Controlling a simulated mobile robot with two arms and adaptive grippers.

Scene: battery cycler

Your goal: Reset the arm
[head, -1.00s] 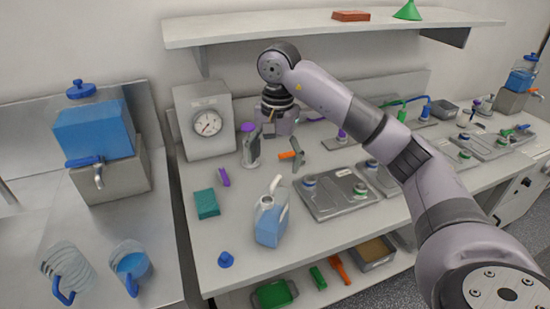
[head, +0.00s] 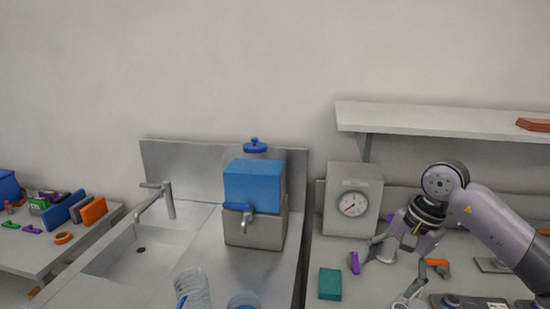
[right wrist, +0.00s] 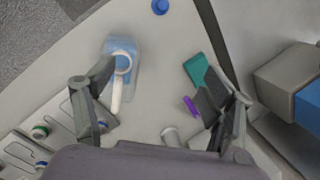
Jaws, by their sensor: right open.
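My right arm comes in from the right in the head view. My right gripper (head: 400,268) points down over the bench, to the right of the dial gauge box (head: 342,222). Its two fingers are spread apart with nothing between them. In the right wrist view the open right gripper (right wrist: 155,90) hangs above the bench, with a blue-and-clear bottle (right wrist: 122,58) near the left finger. A teal block (right wrist: 196,70) and a purple piece (right wrist: 190,105) lie near the right finger. My left gripper does not show.
A blue dispenser (head: 254,186) stands beside the sink (head: 140,250). A wall shelf (head: 430,121) overhangs the bench behind my right arm. A faucet (head: 168,200) rises at the sink. A side table at far left holds orange and blue blocks (head: 93,210).

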